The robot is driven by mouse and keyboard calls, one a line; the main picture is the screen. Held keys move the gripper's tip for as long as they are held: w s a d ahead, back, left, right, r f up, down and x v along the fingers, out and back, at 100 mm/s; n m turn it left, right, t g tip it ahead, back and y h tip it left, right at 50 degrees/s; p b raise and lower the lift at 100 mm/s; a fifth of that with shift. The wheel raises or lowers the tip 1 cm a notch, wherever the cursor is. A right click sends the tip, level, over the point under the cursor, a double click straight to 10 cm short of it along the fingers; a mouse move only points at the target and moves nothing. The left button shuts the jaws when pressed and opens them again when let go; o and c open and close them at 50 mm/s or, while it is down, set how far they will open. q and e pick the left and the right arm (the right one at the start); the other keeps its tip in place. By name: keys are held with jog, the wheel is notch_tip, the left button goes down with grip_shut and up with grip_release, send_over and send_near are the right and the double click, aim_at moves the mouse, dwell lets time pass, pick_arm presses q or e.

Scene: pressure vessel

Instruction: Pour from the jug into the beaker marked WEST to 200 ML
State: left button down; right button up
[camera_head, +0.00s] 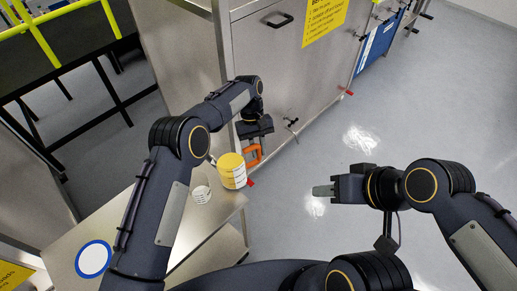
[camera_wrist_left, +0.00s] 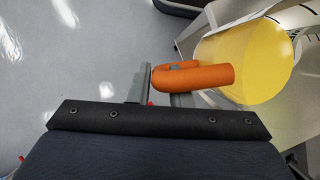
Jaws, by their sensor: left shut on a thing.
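The jug (camera_head: 232,174) holds yellow liquid and has an orange handle (camera_head: 254,154). It looks roughly upright at the far right edge of the steel table; I cannot tell whether it touches the tabletop. My left gripper (camera_head: 257,143) is shut on the orange handle. In the left wrist view the handle (camera_wrist_left: 200,77) is between the finger ends, with the yellow jug (camera_wrist_left: 245,62) behind it. A small beaker (camera_head: 201,195) with dark marks stands left of the jug, apart from it; its lettering is unreadable. My right gripper (camera_head: 323,190) is over the floor, holding nothing visible; its finger gap is unclear.
The steel table (camera_head: 225,212) carries a white disc with a blue ring (camera_head: 94,259) at front left. A large steel cabinet (camera_head: 275,70) with a yellow sign (camera_head: 324,18) stands behind. Yellow railing (camera_head: 40,38) is at back left. The grey floor (camera_head: 400,110) at right is clear.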

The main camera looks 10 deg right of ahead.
aim_at(252, 146)
pick_arm(q)
jog(key=shift+a+r+h, duration=0.3)
jog(key=shift+r, duration=0.35)
jog(key=shift+s+a+r+t+h+b, duration=0.15)
jog(key=shift+a+r+t+h+b, duration=0.15)
jog(key=shift+a+r+h, duration=0.15)
jog(key=shift+s+a+r+m+t+h+b, duration=0.15)
jog(key=shift+a+r+h+b, duration=0.2)
jog(key=shift+r+h+b, duration=0.2)
jog(key=shift+s+a+r+m+t+h+b, duration=0.15)
jog(key=shift+a+r+h+b, duration=0.2)
jog(key=shift+b, duration=0.25)
jog(key=shift+r, duration=0.5)
jog(key=shift+m+h, duration=0.3)
jog(key=shift+h, duration=0.45)
jog(key=shift+s+a+r, duration=0.1)
jog(key=shift+a+r, duration=0.15)
jog(key=shift+r, duration=0.4)
jog(key=shift+s+a+r, duration=0.1)
jog(key=shift+a+r, duration=0.15)
jog(key=shift+r, duration=0.35)
jog(key=shift+s+a+r, duration=0.1)
jog(key=shift+a+r, duration=0.15)
jog(key=shift+r, duration=0.4)
